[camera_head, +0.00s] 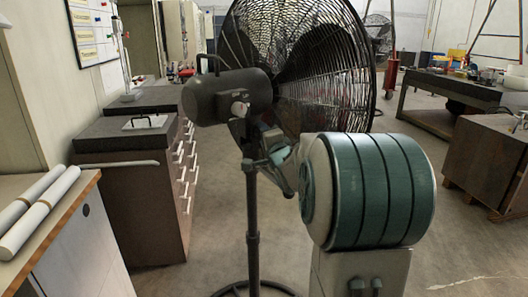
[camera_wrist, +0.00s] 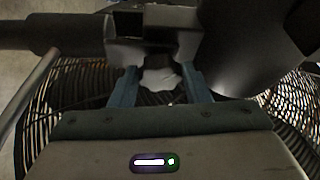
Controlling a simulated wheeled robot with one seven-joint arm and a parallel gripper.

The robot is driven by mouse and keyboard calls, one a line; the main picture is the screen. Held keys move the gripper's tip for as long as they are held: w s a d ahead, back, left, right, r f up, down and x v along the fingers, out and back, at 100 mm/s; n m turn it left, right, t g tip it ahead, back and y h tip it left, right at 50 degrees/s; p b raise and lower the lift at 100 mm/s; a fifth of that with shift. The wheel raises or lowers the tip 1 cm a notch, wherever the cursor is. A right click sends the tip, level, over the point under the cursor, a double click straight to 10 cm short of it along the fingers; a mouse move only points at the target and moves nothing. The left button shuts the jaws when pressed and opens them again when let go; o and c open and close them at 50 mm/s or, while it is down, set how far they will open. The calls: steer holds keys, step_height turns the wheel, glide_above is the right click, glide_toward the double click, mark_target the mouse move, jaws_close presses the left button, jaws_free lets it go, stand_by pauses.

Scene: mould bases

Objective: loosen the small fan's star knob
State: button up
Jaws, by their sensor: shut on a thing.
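The black fan (camera_head: 225,97) stands on a thin pole straight ahead in the head view, its round cage facing away to the right. My gripper (camera_head: 268,143) is at the bracket below the motor housing, at the top of the pole. In the wrist view, my gripper's two blue-grey fingers (camera_wrist: 160,80) stand on either side of a pale, lobed star knob (camera_wrist: 160,76) and are shut on it. The knob's far side is hidden under the bracket. In the head view my gripper hides the knob.
A small pale knob (camera_head: 240,108) sits on the motor housing's side. A drawer cabinet (camera_head: 125,185) stands left, and a bench with white rolls (camera_head: 40,205) is nearer. A wooden crate (camera_head: 490,165) is at right. Another fan (camera_head: 378,36) stands far back. Floor is clear at right.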

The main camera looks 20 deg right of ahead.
steer(key=n+t+y+b, duration=0.1)
steer(key=n+b, duration=0.2)
steer(key=n+t+y+b, duration=0.1)
steer(key=n+b, duration=0.3)
steer(key=n+t+y+b, duration=0.1)
steer(key=n+b, duration=0.2)
steer(key=n, duration=0.1)
steer(key=shift+w+d+f+y+b, duration=0.1)
steer(key=shift+d+f+y+b, duration=0.05)
steer(key=shift+f+y+b, duration=0.2)
steer(key=shift+n, duration=0.3)
steer(key=o, duration=1)
